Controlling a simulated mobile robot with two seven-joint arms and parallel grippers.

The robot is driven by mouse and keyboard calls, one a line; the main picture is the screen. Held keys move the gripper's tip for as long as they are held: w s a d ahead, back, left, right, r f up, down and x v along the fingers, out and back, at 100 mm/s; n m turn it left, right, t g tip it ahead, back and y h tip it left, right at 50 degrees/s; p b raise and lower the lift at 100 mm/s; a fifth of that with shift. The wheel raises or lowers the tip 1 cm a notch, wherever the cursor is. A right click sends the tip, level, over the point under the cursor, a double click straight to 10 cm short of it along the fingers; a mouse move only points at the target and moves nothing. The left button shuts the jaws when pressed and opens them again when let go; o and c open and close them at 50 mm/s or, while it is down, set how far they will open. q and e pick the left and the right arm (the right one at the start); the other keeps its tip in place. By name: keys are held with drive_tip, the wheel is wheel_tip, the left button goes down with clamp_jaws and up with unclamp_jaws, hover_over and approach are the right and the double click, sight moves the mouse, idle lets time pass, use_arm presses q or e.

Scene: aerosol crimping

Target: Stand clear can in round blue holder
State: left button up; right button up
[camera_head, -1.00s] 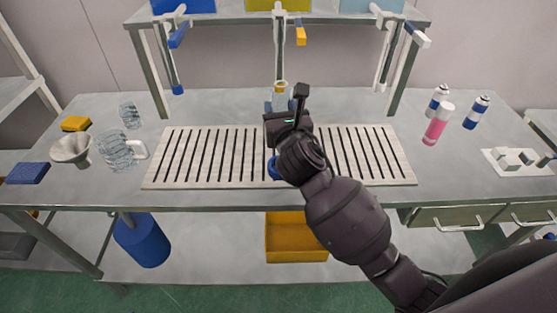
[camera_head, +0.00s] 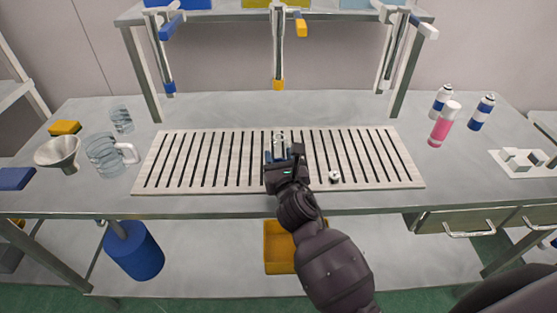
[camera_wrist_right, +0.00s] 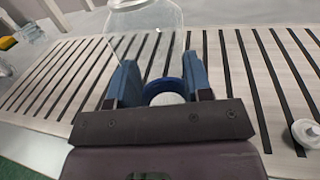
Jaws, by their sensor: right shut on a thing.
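My right gripper (camera_head: 284,158) is over the middle of the slatted board, shut on the clear can (camera_head: 280,138). In the right wrist view, the can (camera_wrist_right: 146,42) is see-through and extends beyond the two blue fingers (camera_wrist_right: 160,88). The round blue holder (camera_wrist_right: 162,86) shows as a blue ring with a pale centre, low between the fingers. The can appears at or just over the holder; I cannot tell whether its base is seated. In the head view, the gripper mostly hides the holder. My left gripper is not in view.
A small white part (camera_head: 335,177) lies on the slatted board (camera_head: 400,160), right of my gripper. A clear jug (camera_head: 104,158), another clear can (camera_head: 121,119) and a funnel (camera_head: 58,153) stand at left. Blue-white cans (camera_head: 481,112) and a pink can (camera_head: 444,124) stand at right.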

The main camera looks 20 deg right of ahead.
drive_tip(key=shift+f, duration=0.1)
drive_tip(key=shift+f, duration=0.1)
drive_tip(key=o, duration=0.9)
drive_tip(key=shift+s+r, duration=0.1)
drive_tip(key=shift+r, duration=0.1)
drive_tip(key=s+a, duration=0.1)
drive_tip(key=s, duration=1.1)
drive_tip(key=shift+w, duration=0.1)
